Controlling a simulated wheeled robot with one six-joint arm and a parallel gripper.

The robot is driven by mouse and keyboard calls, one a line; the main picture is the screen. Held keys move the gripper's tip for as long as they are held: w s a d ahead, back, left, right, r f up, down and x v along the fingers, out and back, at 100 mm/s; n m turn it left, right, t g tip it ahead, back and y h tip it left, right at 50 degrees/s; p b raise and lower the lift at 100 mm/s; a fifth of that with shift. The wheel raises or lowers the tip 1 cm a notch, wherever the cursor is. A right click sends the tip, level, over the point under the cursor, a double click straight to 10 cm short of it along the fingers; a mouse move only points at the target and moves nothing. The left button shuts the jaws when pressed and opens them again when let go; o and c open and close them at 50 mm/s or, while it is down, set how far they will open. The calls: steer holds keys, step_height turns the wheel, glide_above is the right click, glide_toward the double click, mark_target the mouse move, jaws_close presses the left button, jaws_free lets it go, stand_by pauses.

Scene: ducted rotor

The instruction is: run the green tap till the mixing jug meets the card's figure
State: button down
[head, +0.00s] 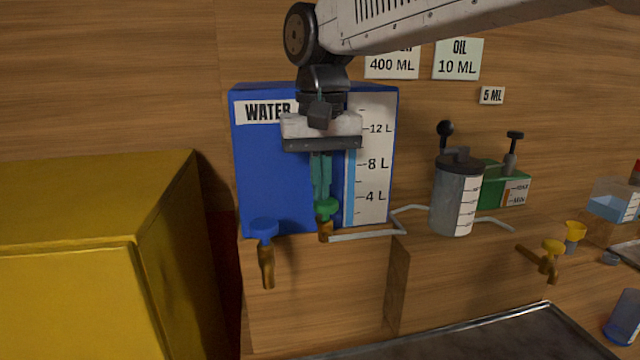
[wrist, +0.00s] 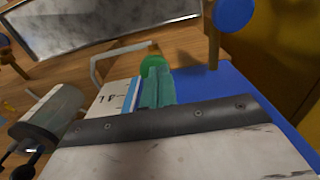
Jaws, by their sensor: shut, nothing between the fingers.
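My gripper (head: 320,198) points down, its teal fingers shut and empty, with the tips at the green tap (head: 327,207). In the wrist view the shut fingers (wrist: 156,84) are close to the green tap knob (wrist: 151,63); I cannot tell whether they touch it. A grey cylinder with a dark lid and scale marks (head: 457,200), apparently the mixing jug, stands right of the water tank; its level is unreadable. A pale pipe (head: 365,235) runs from the green tap toward it. The card (head: 392,65) reads 400 ML, its top word partly hidden by my arm.
The blue water tank (head: 270,165) has a gauge with blue to slightly above 8 L. A blue tap (head: 264,232) is left of the green one. A yellow box (head: 80,250) fills the left. Cards reading OIL 10 ML (head: 458,59) and 5 ML (head: 491,96) hang right.

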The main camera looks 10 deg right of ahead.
mark_target(326, 205)
steer(key=shift+f, duration=0.25)
steer(key=shift+f, duration=0.95)
steer(key=shift+s+f, duration=0.1)
stand_by(6.7)
